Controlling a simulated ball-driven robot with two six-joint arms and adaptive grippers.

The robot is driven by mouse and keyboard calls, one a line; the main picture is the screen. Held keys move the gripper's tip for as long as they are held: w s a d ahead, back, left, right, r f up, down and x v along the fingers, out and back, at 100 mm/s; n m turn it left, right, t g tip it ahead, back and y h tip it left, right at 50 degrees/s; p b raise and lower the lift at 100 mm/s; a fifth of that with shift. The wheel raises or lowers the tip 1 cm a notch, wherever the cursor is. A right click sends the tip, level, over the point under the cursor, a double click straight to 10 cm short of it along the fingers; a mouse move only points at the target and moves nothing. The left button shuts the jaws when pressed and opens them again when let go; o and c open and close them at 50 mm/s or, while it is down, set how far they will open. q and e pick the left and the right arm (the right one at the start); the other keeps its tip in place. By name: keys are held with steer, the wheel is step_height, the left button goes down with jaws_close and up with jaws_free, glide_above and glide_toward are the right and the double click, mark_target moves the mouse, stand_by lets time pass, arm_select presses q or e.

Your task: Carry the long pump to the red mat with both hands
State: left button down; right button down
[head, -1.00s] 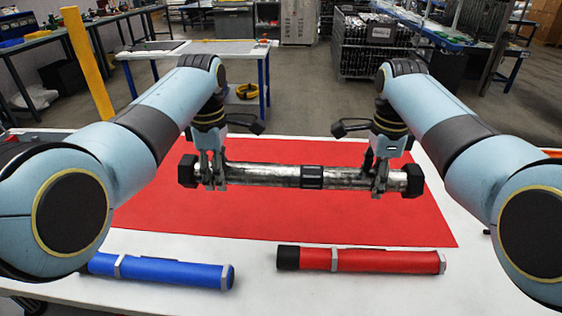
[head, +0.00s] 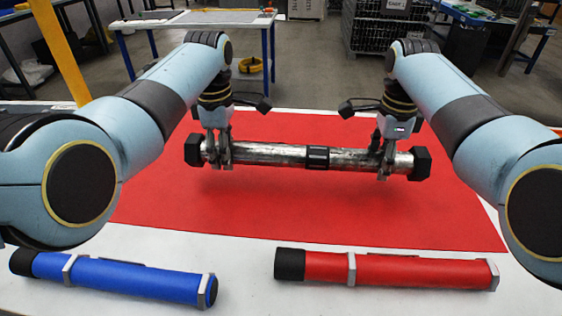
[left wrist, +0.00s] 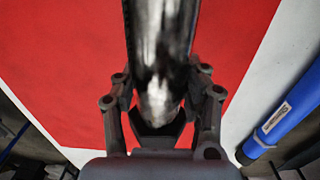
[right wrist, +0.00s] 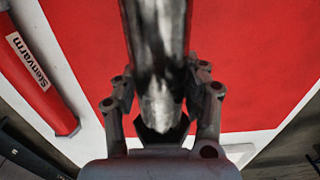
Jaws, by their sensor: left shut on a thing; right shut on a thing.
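The long pump (head: 285,156) is a worn silver tube with black end caps and a black middle band. It is held level above the red mat (head: 300,212), with a shadow below it. My left gripper (head: 219,162) is shut on the tube near its left cap. My right gripper (head: 384,168) is shut on it near its right cap. In the left wrist view the tube (left wrist: 160,60) runs between the fingers (left wrist: 162,125). In the right wrist view the tube (right wrist: 156,60) also passes between the fingers (right wrist: 160,125).
A blue tube (head: 130,279) and a red tube (head: 400,270) lie on the white table (head: 240,262) in front of the mat. Behind stand another table (head: 190,18), a yellow post (head: 62,52) and a wire rack (head: 385,35).

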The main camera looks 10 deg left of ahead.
mark_target(229, 181)
arm_select(q)
steer(key=shift+r, duration=0.2)
arm_select(e)
steer(key=shift+r, duration=0.2)
arm_select(q)
steer(key=shift+f, duration=0.15)
arm_select(e)
steer(key=shift+f, duration=0.15)
